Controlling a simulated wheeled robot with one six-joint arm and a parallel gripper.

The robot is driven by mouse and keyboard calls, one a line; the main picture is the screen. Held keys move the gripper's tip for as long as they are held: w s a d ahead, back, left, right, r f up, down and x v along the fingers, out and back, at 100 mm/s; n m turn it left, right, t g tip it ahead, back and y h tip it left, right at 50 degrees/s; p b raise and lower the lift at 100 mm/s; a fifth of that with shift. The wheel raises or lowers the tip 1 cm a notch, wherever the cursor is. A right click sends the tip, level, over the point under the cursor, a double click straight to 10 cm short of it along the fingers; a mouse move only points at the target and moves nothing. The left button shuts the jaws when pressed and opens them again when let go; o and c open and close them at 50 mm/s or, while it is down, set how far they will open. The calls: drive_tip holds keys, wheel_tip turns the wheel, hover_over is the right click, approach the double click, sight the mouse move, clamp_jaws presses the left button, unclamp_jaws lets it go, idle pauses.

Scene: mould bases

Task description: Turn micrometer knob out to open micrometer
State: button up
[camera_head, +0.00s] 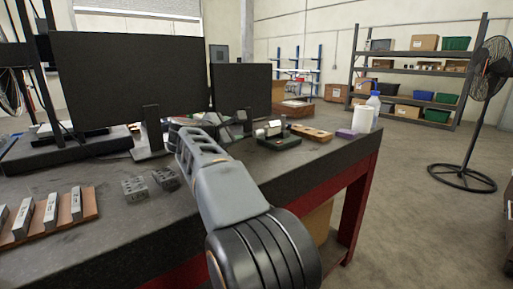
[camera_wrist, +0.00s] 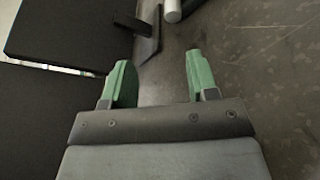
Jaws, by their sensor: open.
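What looks like the micrometer (camera_head: 274,128), a small pale metal device on a dark green base (camera_head: 280,141), stands on the dark workbench right of my arm in the head view. Its knob is too small to make out there. My gripper (camera_wrist: 159,72) is open and empty, its two green fingers spread apart in the wrist view. In the head view it is partly hidden behind my arm, left of the device. A pale cylinder (camera_wrist: 173,11) shows at the top edge of the wrist view, beyond the fingers; I cannot tell whether it belongs to the micrometer.
Two dark monitors (camera_head: 130,80) stand behind my arm. A wooden block with holes (camera_head: 311,133), a purple block (camera_head: 346,134) and a white roll (camera_head: 363,119) are to the right. Two metal blocks (camera_head: 135,188) and a wooden tray (camera_head: 88,204) lie left. Bare bench separates them.

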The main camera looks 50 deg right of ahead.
sight(255, 133)
drive_tip(key=shift+s+d+f+m+g, duration=0.2)
drive_tip(key=shift+d+f+m+g, duration=0.1)
drive_tip(key=shift+f+m, duration=0.25)
drive_tip(key=shift+d+f+m, duration=0.1)
drive_tip(key=shift+d+m, duration=0.1)
drive_tip(key=shift+m, duration=0.05)
drive_tip(key=x, duration=1.3)
drive_tip(key=shift+s+f, duration=0.1)
drive_tip(key=shift+f, duration=0.05)
drive_tip(key=c, duration=0.9)
